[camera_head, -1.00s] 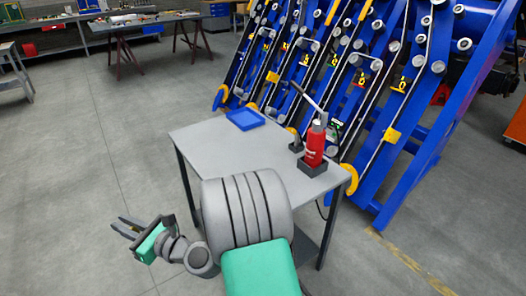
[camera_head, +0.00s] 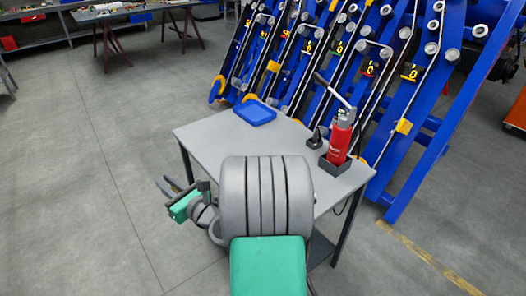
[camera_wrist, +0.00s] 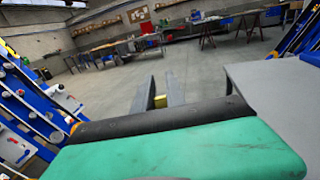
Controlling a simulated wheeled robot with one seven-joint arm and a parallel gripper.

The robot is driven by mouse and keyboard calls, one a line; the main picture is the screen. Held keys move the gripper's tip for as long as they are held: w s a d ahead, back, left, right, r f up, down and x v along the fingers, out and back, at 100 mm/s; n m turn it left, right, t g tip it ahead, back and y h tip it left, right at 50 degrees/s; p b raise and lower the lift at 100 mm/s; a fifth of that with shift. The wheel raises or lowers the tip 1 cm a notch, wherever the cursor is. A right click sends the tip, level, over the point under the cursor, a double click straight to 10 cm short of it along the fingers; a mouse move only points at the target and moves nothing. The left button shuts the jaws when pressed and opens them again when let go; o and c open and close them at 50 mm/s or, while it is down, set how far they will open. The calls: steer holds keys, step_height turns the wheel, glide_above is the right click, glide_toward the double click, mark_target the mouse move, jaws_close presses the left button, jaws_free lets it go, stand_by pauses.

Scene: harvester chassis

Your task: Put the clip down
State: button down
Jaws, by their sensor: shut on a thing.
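My gripper (camera_head: 170,184) is at the left of the grey table (camera_head: 205,138), out past its left edge over the floor. In the wrist view, its two dark fingers (camera_wrist: 161,82) point away toward the far side of the room. A small yellow piece, likely the clip (camera_wrist: 160,101), sits between them near their base, and the gripper is shut on it. The clip cannot be made out in the head view. A shallow blue tray (camera_head: 257,121) lies on the back of the table and looks empty.
A red bottle (camera_head: 340,140) stands in a black holder (camera_head: 334,166) on the table's right side, with a small dark object (camera_head: 315,139) beside it. The blue harvester chassis (camera_head: 408,150) rises behind the table. The floor to the left is clear. Workbenches stand far back.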

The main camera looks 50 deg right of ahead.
steer(key=s+d+m+g+h+b, duration=0.2)
steer(key=s+d+m+h, duration=0.4)
steer(key=d, duration=0.6)
steer(key=s+d+m+g+h+b, duration=0.1)
steer(key=s+d+h, duration=0.4)
steer(key=s+d, duration=0.45)
steer(key=w+d+f+b, duration=0.1)
steer(key=w+d+f, duration=0.1)
steer(key=d+f, duration=0.1)
steer(key=w+d+f+b, duration=0.1)
steer(key=w+d+f, duration=0.2)
steer(key=d, duration=0.3)
steer(key=w+d+f+b, duration=0.1)
steer(key=w+d+f, duration=0.2)
steer(key=d, duration=0.1)
steer(key=shift+w+d+f, duration=0.1)
steer(key=shift+d+f, duration=0.05)
steer(key=shift+f, duration=0.15)
steer(key=shift+w+d+f+b, duration=0.15)
steer(key=shift+f+b, duration=0.35)
steer(key=shift+f, duration=1.15)
